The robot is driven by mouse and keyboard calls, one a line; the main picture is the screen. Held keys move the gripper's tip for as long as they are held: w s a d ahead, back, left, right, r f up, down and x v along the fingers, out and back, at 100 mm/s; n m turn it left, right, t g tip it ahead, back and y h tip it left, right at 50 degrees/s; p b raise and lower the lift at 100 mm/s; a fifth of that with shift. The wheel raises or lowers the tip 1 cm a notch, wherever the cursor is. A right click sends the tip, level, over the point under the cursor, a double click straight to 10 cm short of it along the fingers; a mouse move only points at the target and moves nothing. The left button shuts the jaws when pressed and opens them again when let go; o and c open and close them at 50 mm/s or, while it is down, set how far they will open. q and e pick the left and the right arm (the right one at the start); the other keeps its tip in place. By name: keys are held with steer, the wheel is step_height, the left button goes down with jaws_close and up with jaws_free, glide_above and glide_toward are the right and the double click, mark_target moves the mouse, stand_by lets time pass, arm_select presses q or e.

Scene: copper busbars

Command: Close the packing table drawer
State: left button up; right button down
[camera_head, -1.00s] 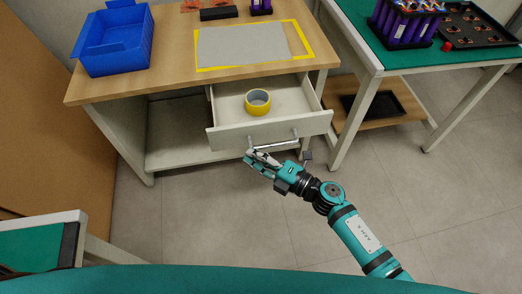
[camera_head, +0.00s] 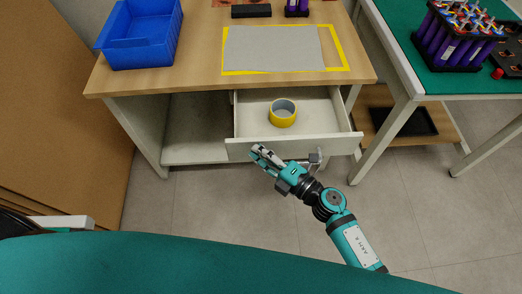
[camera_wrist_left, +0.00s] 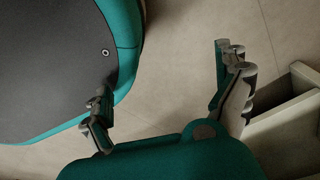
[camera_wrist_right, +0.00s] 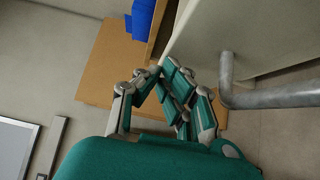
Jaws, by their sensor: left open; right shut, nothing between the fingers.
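The packing table (camera_head: 205,78) has a wooden top, and its pale drawer (camera_head: 245,152) is pulled out with a roll of yellow tape (camera_head: 283,113) inside. The metal bar handle (camera_head: 318,158) is on the drawer front; it also shows in the right wrist view (camera_wrist_right: 275,98). My right gripper (camera_head: 257,150) is shut and empty. Its fingertips overlap the left part of the drawer front in the head view; I cannot tell whether they touch it. In the right wrist view the fingers (camera_wrist_right: 165,75) lie left of the handle. My left gripper (camera_wrist_left: 163,75) is open and empty, outside the head view.
A blue bin (camera_head: 140,40) and a grey mat (camera_head: 272,48) are on the tabletop. A green-topped table (camera_head: 450,85) with a purple battery pack (camera_head: 450,40) stands at right. Brown panels (camera_head: 60,120) stand at left. Grey floor (camera_head: 210,205) is free before the drawer.

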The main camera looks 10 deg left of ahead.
steer(key=w+a+b, duration=0.1)
steer(key=w, duration=0.2)
steer(key=w+a+b, duration=0.1)
steer(key=w, duration=0.3)
steer(key=w+a+b, duration=0.1)
steer(key=w, duration=0.2)
steer(key=shift+w+f, duration=0.1)
steer(key=shift+w, duration=0.25)
steer(key=w+b, duration=0.1)
steer(key=w, duration=0.1)
steer(key=w+a+b, duration=0.1)
steer(key=w, duration=0.1)
steer(key=w+b, duration=0.1)
steer(key=w, duration=0.1)
steer(key=shift+w+a, duration=0.3)
arm_select(q)
steer(key=w+r, duration=0.4)
steer(key=r, duration=0.5)
steer(key=w+r+t, duration=0.1)
steer(key=w+r, duration=0.4)
steer(key=r, duration=0.4)
steer(key=shift+w+d+r, duration=0.15)
steer(key=shift+w+d, duration=0.05)
steer(key=shift+d, duration=0.25)
arm_select(e)
steer(key=shift+w, duration=0.15)
